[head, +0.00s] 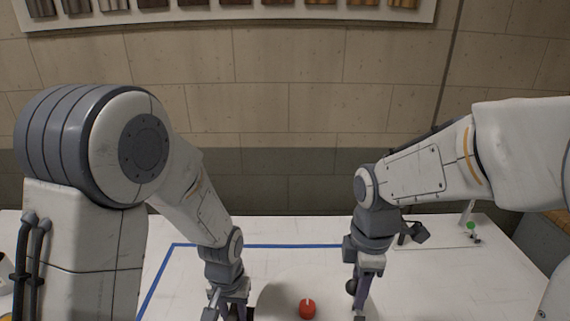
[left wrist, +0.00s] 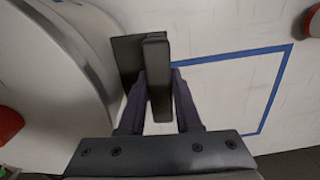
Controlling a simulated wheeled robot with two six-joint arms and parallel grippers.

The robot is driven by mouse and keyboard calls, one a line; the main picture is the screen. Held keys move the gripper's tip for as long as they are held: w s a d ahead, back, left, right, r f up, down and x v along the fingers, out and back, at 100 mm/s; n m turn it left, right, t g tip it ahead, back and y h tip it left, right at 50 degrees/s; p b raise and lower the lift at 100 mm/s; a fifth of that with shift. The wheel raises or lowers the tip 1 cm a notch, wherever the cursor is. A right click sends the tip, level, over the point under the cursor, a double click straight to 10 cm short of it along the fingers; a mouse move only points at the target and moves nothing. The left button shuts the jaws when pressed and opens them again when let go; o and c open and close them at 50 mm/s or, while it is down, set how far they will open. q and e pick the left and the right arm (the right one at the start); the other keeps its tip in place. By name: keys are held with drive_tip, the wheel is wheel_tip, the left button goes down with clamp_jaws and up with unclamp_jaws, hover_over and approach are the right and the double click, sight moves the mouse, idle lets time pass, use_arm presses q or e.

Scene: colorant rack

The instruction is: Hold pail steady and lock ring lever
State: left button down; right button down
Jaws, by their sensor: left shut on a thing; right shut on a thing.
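The pail (head: 278,298) shows at the bottom of the head view as a pale round top with a red cap (head: 307,310). In the left wrist view its curved pale wall and metal-like rim (left wrist: 95,65) fill the left side. My left gripper (head: 236,311) is at the pail's left side, shut on a dark upright grip (left wrist: 158,75) beside the wall. My right gripper (head: 360,303) is at the pail's right side, shut on a dark part that is mostly hidden. The ring lever cannot be clearly made out, and the pail's lower part is outside the head view.
Blue tape (head: 270,246) marks a rectangle on the white table (head: 480,285). A flat pale tray (head: 435,245) with a small green item (head: 471,226) lies at the back right. A red object (left wrist: 314,20) shows at the left wrist view's corner. The wall stands behind the table.

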drive_tip(key=shift+d, duration=0.2)
drive_tip(key=shift+s+d+r, duration=0.1)
drive_tip(key=shift+d+r, duration=0.05)
drive_tip(key=shift+d, duration=0.7)
drive_tip(key=shift+s+d+r, duration=0.1)
drive_tip(key=shift+d, duration=0.85)
drive_tip(key=shift+d, duration=0.1)
drive_tip(key=shift+d+r, duration=0.15)
drive_tip(key=shift+d, duration=0.75)
drive_tip(key=c, duration=1.1)
unclamp_jaws()
drive_tip(key=shift+r, duration=0.1)
